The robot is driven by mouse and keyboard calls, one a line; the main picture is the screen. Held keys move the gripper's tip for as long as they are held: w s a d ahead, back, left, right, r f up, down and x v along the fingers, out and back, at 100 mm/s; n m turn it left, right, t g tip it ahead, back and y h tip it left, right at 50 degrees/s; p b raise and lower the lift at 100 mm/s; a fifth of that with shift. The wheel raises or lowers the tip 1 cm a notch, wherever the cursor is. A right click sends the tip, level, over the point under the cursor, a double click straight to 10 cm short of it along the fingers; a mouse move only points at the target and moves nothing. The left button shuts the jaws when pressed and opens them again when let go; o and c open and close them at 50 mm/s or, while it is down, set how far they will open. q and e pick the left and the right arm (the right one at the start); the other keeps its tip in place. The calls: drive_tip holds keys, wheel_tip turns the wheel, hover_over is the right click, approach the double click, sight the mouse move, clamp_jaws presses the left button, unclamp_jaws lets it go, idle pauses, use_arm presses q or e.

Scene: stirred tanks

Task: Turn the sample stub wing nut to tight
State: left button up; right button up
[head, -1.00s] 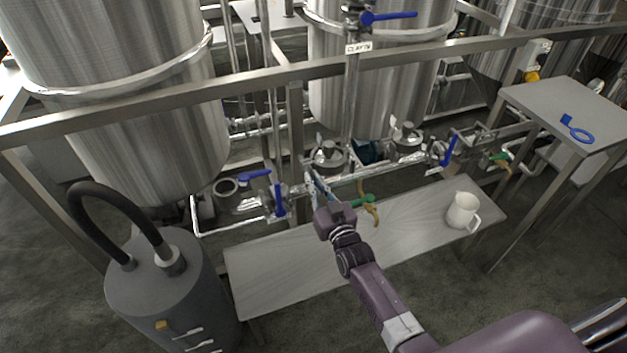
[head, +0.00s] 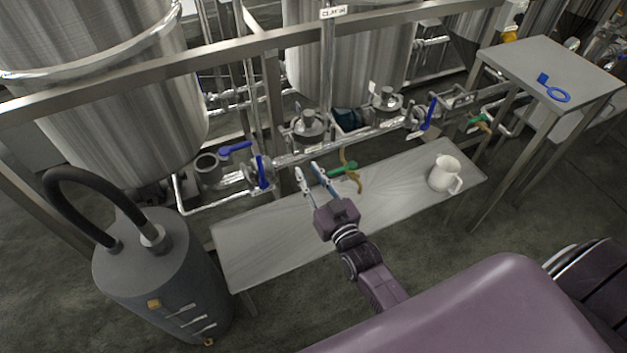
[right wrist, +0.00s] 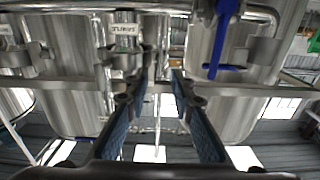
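My right gripper (head: 307,172) is open and empty above the grey bench, in front of the pipe run. Its two blue-padded fingers also show apart in the right wrist view (right wrist: 160,98), with nothing between them. A green-handled valve (head: 342,169) with a curved yellowish spout (head: 357,183) hangs from the pipe just right of the fingertips. A second green-handled fitting (head: 478,119) sits farther right on the pipework. I cannot make out the sample stub wing nut for certain in either view. My left gripper is not in view.
The grey bench (head: 275,245) carries a white jug (head: 444,174) at its right end. Blue-handled valves (head: 263,172) sit on the pipe to the left. A dark grey cylinder (head: 150,260) with a black hose stands at left. A side table (head: 545,62) holds a blue item (head: 553,89).

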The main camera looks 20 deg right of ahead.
drive_tip(key=shift+s+d, duration=0.1)
drive_tip(key=shift+s, duration=1.2)
drive_tip(key=s+a+f+g, duration=0.1)
drive_tip(key=s+f+g, duration=0.2)
drive_tip(key=s+f, duration=0.55)
drive_tip(key=s+f+n+g, duration=0.1)
drive_tip(key=s+f+g, duration=0.2)
drive_tip(key=f, duration=1)
drive_tip(key=s+a+f+g, duration=0.1)
drive_tip(key=s+f+g, duration=0.3)
drive_tip(key=f, duration=0.7)
drive_tip(key=s+d+f+g, duration=0.1)
drive_tip(key=s+f, duration=0.4)
drive_tip(key=s, duration=0.5)
drive_tip(key=s+d+f+g, duration=0.1)
drive_tip(key=s+f+g, duration=0.2)
drive_tip(key=s, duration=0.7)
drive_tip(key=s+d+f+n+g, duration=0.1)
drive_tip(key=s+f+g, duration=0.2)
drive_tip(key=s+f, duration=0.4)
drive_tip(key=s, duration=0.3)
drive_tip(key=shift+s+d+h, duration=0.3)
drive_tip(key=shift+d, duration=0.05)
